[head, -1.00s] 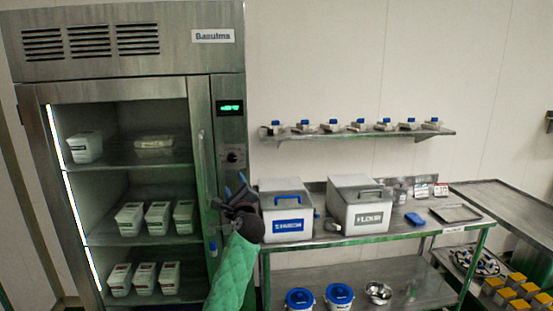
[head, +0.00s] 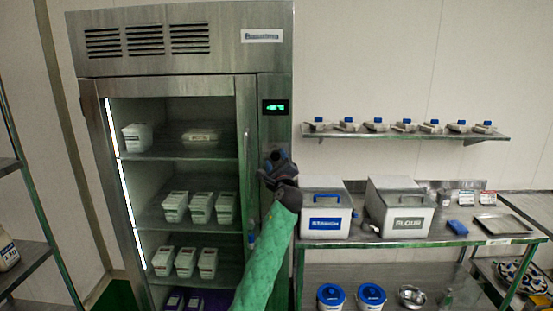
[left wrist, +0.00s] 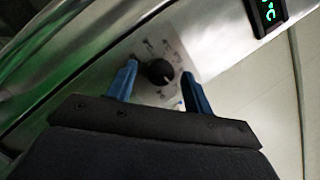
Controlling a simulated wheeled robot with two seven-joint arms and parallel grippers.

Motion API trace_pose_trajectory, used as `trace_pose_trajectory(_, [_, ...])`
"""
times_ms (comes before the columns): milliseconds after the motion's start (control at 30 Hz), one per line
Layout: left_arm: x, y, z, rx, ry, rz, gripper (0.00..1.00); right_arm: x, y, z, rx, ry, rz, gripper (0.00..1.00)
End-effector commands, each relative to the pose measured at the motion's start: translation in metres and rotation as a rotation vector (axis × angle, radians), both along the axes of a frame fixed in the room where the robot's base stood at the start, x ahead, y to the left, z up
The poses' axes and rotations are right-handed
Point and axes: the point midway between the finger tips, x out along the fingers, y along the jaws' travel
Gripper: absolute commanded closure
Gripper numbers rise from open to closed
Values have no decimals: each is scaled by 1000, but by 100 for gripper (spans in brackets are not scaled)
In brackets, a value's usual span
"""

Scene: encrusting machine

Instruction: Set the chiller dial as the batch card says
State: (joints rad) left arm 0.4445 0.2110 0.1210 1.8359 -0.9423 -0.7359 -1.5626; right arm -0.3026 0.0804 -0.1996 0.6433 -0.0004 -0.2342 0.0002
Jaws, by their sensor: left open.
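The chiller (head: 180,62) is a tall steel cabinet with a glass front and lit shelves. Its green display (head: 275,107) is on the right-hand panel, and it also shows at the top right of the left wrist view (left wrist: 267,13). The black round dial (left wrist: 159,72) sits on a pale marked plate in the left wrist view. My left gripper (left wrist: 157,85) is open, its blue fingers on either side of the dial; contact cannot be told. In the head view my left gripper (head: 277,160) covers the dial. No card that I can read as the batch card shows.
A steel table (head: 400,240) right of the chiller bears a blue-handled bin (head: 325,222) and a flour bin (head: 403,220). A wall shelf (head: 410,136) above holds several blue-capped containers. A rack (head: 20,262) stands at the far left.

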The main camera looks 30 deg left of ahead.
Motion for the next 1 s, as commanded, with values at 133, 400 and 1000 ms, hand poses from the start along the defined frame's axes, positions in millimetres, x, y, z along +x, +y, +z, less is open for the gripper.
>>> trace_pose_trajectory(133, [1,1,0,0,0,0,49,-3,-1,0,-1,3,0,100])
trace_pose_trajectory(400, [1,1,0,0,0,0,70,-3,0,0,0,3,0,100])
trace_pose_trajectory(1000, [2,0,-2,-92,-55,0,93,15,4,-6,2,-7,-1,100])
